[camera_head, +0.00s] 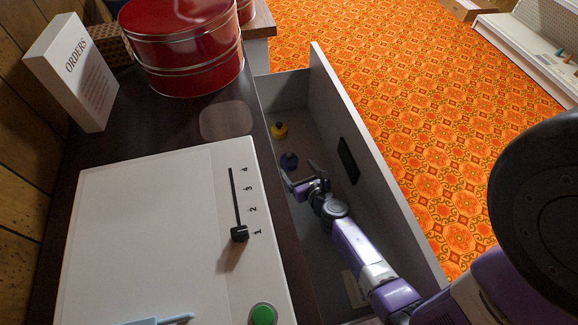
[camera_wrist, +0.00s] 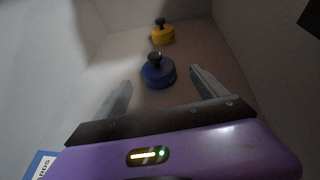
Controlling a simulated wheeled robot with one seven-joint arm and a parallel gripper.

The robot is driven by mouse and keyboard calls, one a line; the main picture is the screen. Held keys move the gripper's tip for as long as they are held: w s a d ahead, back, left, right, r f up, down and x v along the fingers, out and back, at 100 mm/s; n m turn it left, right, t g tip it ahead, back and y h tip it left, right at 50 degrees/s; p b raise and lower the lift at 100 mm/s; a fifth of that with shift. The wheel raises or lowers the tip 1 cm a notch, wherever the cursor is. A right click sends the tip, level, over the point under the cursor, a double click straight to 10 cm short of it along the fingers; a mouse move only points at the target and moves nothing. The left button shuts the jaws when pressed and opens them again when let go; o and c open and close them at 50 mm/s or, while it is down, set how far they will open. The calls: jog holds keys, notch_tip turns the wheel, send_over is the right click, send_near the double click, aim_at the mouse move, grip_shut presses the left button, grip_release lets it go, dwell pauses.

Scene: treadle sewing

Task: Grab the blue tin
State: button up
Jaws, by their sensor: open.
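The blue tin (camera_wrist: 158,73) is a small round tin with a dark knob on top. It stands on the drawer floor, and in the head view it shows just left of my gripper's tips (camera_head: 289,162). My gripper (camera_head: 298,180) reaches down into the open drawer. In the wrist view my gripper (camera_wrist: 162,88) is open and empty, with one finger on either side of the view and the blue tin ahead between them. I cannot tell how far the tin reaches between the fingers.
A yellow tin (camera_wrist: 163,35) with a dark knob stands farther back in the drawer (camera_head: 318,68). The drawer walls lie close on both sides. A white panel with a slider (camera_head: 150,240), a red tin (camera_head: 185,50) and an orders box (camera_head: 72,72) stand on the dark top.

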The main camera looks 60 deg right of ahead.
aim_at(290, 160)
jog(key=b+x, duration=0.1)
jog(key=x, duration=0.6)
jog(key=shift+w+d+r+b, duration=0.1)
jog(key=shift+w+r+b, duration=0.05)
jog(key=shift+w+b, duration=0.2)
jog(key=shift+c, duration=0.2)
jog(key=c, duration=1.5)
jog(key=shift+r, duration=0.15)
notch_tip(290, 160, up, 20)
jog(key=p, duration=1.9)
jog(key=shift+p, duration=0.4)
